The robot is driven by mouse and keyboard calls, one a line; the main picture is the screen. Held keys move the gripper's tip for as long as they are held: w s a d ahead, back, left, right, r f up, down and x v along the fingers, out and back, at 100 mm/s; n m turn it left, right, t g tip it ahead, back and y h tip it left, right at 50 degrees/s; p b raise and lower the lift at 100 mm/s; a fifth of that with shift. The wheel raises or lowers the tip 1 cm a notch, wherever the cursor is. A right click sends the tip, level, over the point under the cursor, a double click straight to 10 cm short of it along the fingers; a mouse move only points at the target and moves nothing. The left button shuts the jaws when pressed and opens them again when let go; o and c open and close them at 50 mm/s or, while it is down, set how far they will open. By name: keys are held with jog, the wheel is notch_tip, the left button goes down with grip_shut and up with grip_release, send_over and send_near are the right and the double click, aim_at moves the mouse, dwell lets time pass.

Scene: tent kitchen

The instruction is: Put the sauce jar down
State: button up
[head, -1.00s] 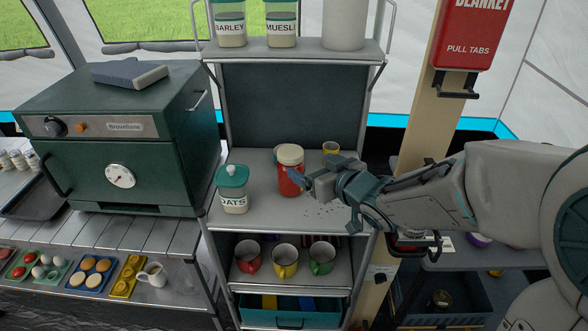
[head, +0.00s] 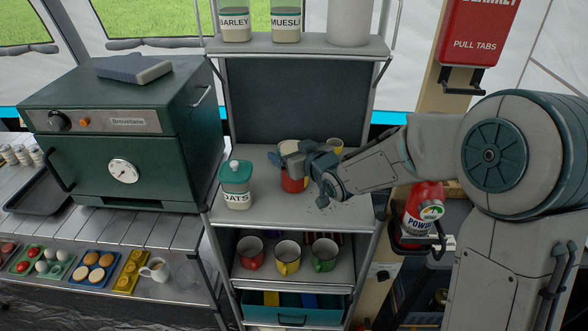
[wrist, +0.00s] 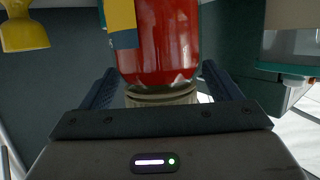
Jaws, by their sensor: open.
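The sauce jar (head: 291,185) is red with a pale lid (head: 288,147). It stands upright on the grey shelf (head: 255,215) of the rack, behind the oats jar's right side. My gripper (head: 290,160) is in front of its upper part and hides much of it. In the wrist view, which is upside down, the red jar (wrist: 165,45) shows between my two spread fingers, with its lid end nearest the palm. The fingers are open, one on each side, with a gap visible to the lid.
An oats jar (head: 237,187) with a teal lid stands left of the sauce jar. The green oven (head: 125,145) is at the left. Mugs (head: 287,255) stand on the shelf below. Crumbs lie on the front right of the shelf.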

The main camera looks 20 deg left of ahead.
jog(key=shift+w+a+f, duration=0.2)
jog(key=shift+w+a, duration=0.2)
jog(key=shift+a, duration=0.05)
jog(key=shift+c, duration=0.3)
jog(key=c, duration=1.5)
jog(key=shift+r, duration=0.1)
grip_shut()
jog(key=shift+r, duration=0.1)
